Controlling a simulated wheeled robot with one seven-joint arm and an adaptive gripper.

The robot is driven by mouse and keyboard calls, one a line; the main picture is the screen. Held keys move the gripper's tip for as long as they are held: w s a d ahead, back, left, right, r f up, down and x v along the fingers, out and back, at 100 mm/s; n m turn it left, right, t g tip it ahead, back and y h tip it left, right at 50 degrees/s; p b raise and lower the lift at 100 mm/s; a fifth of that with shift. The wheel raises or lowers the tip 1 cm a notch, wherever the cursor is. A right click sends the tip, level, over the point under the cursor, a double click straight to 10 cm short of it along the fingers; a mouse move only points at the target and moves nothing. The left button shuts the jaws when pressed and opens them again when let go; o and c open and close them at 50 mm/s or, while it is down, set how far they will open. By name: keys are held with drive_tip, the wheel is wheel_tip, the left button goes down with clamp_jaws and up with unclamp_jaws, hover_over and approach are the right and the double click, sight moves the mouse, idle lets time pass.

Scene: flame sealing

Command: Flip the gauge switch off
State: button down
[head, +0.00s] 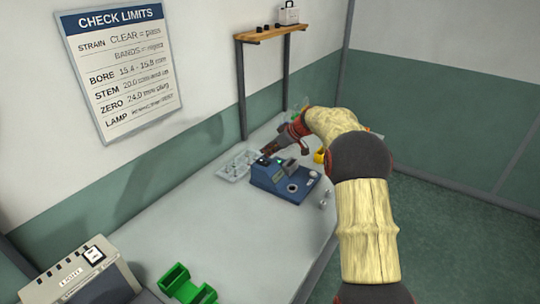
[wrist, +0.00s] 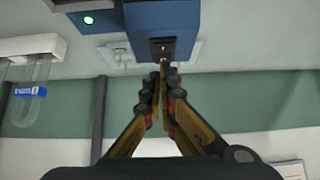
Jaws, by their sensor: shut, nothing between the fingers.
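The gauge is a blue box (head: 283,184) on the bench in the head view, with a small green light on top. In the wrist view its blue housing (wrist: 163,17) fills the top middle, and a green lamp (wrist: 88,20) glows at upper left. A dark switch plate (wrist: 162,48) with a small light mark sits on the housing's near face. My gripper (wrist: 164,67) is shut and empty, its tips just below the switch plate in the picture; I cannot tell whether they touch it. In the head view my gripper (head: 266,152) is at the gauge's far side.
A clear tray (head: 237,166) lies left of the gauge. A green holder (head: 187,286) and a grey box (head: 95,278) stand near the front. A wooden shelf (head: 268,34) stands at the back. The bench middle (head: 200,225) is clear.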

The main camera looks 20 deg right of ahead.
drive_tip(key=p+v, duration=0.1)
drive_tip(key=v, duration=1)
drive_tip(key=shift+s+p, duration=0.15)
drive_tip(key=shift+p, duration=0.2)
